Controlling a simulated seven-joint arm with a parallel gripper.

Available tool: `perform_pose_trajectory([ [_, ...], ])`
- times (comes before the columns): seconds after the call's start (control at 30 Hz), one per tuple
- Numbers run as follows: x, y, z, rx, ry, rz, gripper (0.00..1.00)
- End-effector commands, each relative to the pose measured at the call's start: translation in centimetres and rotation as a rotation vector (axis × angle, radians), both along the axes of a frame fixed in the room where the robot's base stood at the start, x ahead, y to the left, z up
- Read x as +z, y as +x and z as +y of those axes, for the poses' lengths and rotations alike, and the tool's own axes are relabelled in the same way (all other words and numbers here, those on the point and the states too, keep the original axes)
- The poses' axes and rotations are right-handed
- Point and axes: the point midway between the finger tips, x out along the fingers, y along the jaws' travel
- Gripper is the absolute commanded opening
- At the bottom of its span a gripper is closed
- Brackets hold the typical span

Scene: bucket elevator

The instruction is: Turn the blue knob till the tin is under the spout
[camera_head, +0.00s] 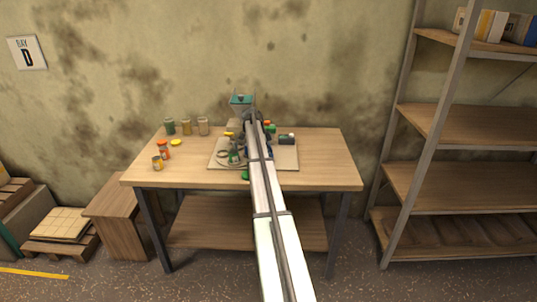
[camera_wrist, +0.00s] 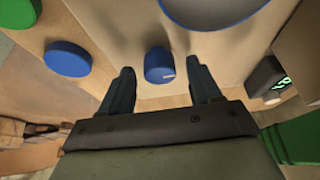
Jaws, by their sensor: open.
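In the wrist view, a small blue knob (camera_wrist: 159,66) with a pale mark on its side sits between the fingers of my gripper (camera_wrist: 160,85). The fingers are open, one on each side of it with gaps visible. In the head view, the machine stands on a pale board (camera_head: 285,161) on the table, with a green-topped hopper (camera_head: 241,103) at its back. My arm covers much of the machine, so the spout, the knob and my fingertips are hidden there. I cannot tell which tin the task means or whether one is under the spout.
A dark box with green digits (camera_wrist: 268,80) and a green part (camera_wrist: 300,138) are at right. Several jars and cans (camera_head: 187,128) stand on the table's left.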

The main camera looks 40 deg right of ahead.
Motion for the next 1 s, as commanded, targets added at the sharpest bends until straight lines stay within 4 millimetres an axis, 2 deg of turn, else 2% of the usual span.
perform_pose_trajectory([
  [0.37, -0.44, -0.14, -0.14, 0.0, 0.0, 0.0, 0.63],
  [0.9, -0.41, -0.14, -0.13, 0.0, 0.0, 0.0, 0.12],
  [1.0, -0.41, -0.14, -0.13, 0.0, 0.0, 0.0, 0.07],
])
